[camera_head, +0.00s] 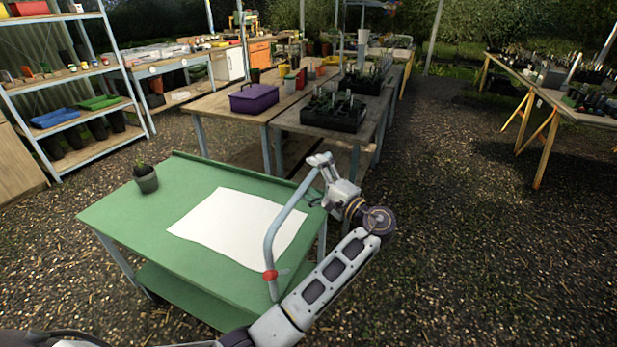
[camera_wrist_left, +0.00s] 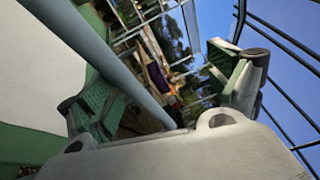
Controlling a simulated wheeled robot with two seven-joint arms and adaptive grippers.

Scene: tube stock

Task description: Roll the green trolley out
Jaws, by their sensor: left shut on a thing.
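The green trolley (camera_head: 120,212) stands on the gravel in the head view, with a green top and a lower green shelf (camera_head: 180,295). A bent grey handle (camera_head: 280,222) with a red collar rises at its right end; its bar also crosses the left wrist view (camera_wrist_left: 100,55). My left gripper (camera_head: 321,163) is at the handle's upper end, shut on it. In the left wrist view its green-padded fingers (camera_wrist_left: 168,92) lie either side of the bar. My right gripper is not in view.
A white sheet (camera_head: 240,222) and a small potted plant (camera_head: 146,178) are on the trolley top. Wooden tables (camera_head: 215,108) stand close behind it, a shelf rack (camera_head: 70,82) at the back left. Open gravel (camera_head: 450,240) lies to the right, before another table (camera_head: 555,105).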

